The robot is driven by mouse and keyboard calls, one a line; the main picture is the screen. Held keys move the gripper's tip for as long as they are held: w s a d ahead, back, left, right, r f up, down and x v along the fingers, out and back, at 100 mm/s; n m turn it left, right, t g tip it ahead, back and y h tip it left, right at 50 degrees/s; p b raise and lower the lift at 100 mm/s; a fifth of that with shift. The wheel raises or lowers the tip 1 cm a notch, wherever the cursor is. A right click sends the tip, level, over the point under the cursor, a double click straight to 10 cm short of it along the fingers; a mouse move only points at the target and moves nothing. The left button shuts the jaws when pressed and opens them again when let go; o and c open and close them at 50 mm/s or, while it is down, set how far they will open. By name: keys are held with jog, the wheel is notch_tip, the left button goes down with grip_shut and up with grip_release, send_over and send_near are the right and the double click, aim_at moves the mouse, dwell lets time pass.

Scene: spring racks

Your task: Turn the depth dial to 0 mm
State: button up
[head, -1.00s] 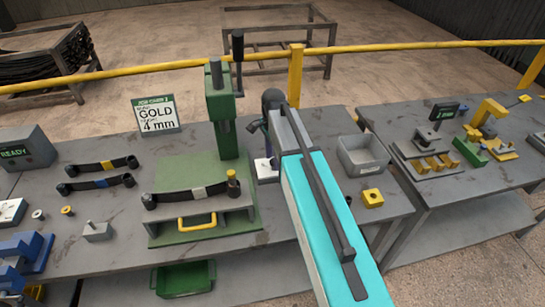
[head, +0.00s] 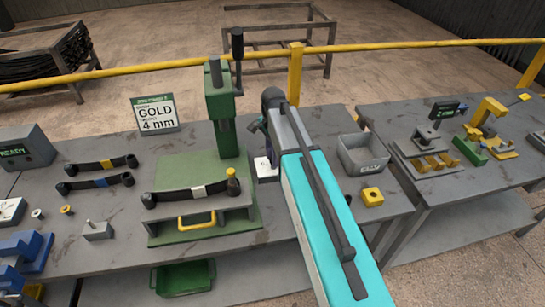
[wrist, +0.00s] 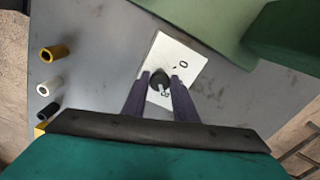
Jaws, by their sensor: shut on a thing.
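The depth dial is a small dark round knob (wrist: 158,77) on a white plate (wrist: 188,51) in the wrist view. A "0" is printed on the plate, up and right of the knob; other marks near the fingers are too small to read. My gripper (wrist: 159,84) has its two purple-grey fingers on either side of the knob, shut on it.
The green press (head: 222,115) stands just left of my arm. A job card (head: 156,115) reads GOLD, 4 mm. A grey bin (head: 362,155) and a yellow block (head: 371,196) are to the right. Gold (wrist: 54,53), white (wrist: 48,88) and black bushings lie left in the wrist view.

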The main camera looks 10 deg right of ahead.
jog(key=n+b, duration=0.1)
jog(key=n, duration=0.3)
jog(key=shift+n, duration=0.3)
jog(key=n, duration=0.5)
jog(key=shift+s+d+b, duration=0.1)
jog(key=shift+b, duration=0.3)
jog(key=n, duration=0.5)
jog(key=shift+b, duration=0.3)
jog(key=shift+d+n, duration=0.1)
jog(key=shift+n, duration=2.2)
jog(key=o, duration=1.1)
jog(key=shift+c, duration=0.2)
jog(key=shift+r, duration=0.15)
